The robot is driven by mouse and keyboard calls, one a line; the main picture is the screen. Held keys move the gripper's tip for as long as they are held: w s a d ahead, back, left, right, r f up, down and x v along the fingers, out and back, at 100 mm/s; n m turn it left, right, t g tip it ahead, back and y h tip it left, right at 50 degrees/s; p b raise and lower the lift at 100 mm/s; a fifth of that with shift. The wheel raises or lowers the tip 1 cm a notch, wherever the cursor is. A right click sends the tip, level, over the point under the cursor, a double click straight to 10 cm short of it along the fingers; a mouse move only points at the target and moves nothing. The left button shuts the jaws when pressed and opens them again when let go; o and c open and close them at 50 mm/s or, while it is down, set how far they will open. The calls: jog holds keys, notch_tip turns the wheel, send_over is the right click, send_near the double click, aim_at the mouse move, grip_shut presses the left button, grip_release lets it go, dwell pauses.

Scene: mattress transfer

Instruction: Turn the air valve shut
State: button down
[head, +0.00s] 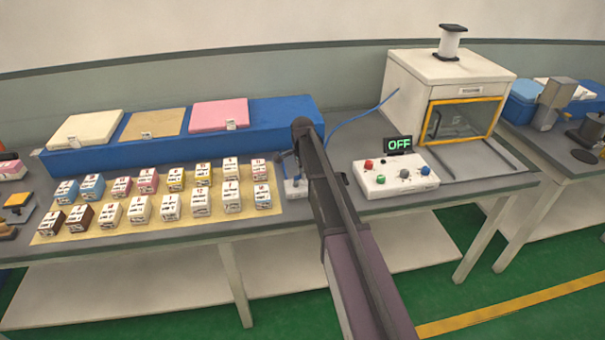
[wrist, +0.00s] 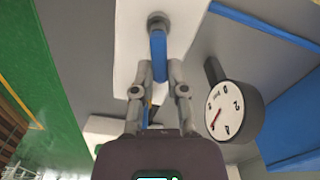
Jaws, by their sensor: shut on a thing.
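The air valve's blue handle (wrist: 158,56) shows in the wrist view, pointing from its grey pivot toward my gripper (wrist: 159,73). The two grey fingers are shut on the handle, one on each side. The valve sits on a white block (wrist: 128,50), which also shows in the head view (head: 294,188), partly behind my arm. A round pressure gauge (wrist: 234,110) with a red needle stands to the right of the gripper in the wrist view. In the head view my arm hides the handle and most of the gripper.
A control box (head: 396,178) with coloured knobs and a display (head: 399,144) reading OFF stands right of the valve. A blue hose (head: 365,114) runs toward a white cabinet (head: 420,75). Labelled blocks (head: 170,207) fill a tan mat at left, before a long blue stand (head: 170,149).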

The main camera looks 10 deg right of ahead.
jog(key=shift+w+n, duration=0.1)
jog(key=shift+n, duration=0.3)
jog(key=n, duration=0.3)
jog(key=shift+w+a, duration=0.25)
jog(key=shift+w, duration=0.1)
jog(key=n, duration=0.4)
jog(key=shift+w+a, duration=0.25)
jog(key=shift+a, duration=0.05)
jog(key=n, duration=0.3)
jog(key=shift+w+a, duration=0.15)
jog(key=shift+a, duration=0.25)
jog(key=shift+a+n, duration=0.2)
jog(key=shift+n, duration=0.7)
jog(key=shift+a+n, duration=0.15)
jog(key=shift+n, duration=0.75)
jog(key=c, duration=0.7)
grip_release()
jog(key=shift+o, duration=0.2)
jog(key=shift+w+d+m, duration=0.1)
jog(key=shift+m, duration=0.3)
